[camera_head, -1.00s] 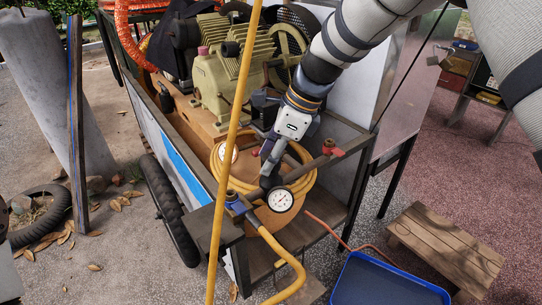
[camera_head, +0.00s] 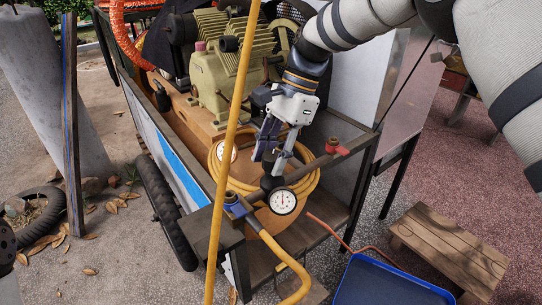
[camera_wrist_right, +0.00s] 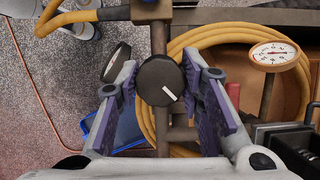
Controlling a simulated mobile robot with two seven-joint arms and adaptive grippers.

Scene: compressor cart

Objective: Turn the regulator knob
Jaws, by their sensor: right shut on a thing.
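The black round regulator knob (camera_wrist_right: 161,80) with a white mark sits between the two fingers of my right gripper (camera_wrist_right: 160,84) in the right wrist view. Its white mark points to the lower right there. In the head view the knob (camera_head: 270,183) is a dark shape partly hidden under the fingertips of my right gripper (camera_head: 275,165). That gripper is shut on the knob, reaching down from above. A white-faced gauge (camera_head: 283,201) is just in front of the knob; it shows nearly edge-on in the wrist view (camera_wrist_right: 117,62). My left gripper is not seen.
A yellow hose (camera_head: 232,150) crosses the view upright, left of the knob. A second gauge (camera_wrist_right: 274,53) lies near the coiled hose (camera_head: 305,190). A blue tray (camera_head: 385,285) and wooden stool (camera_head: 450,245) are at lower right.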

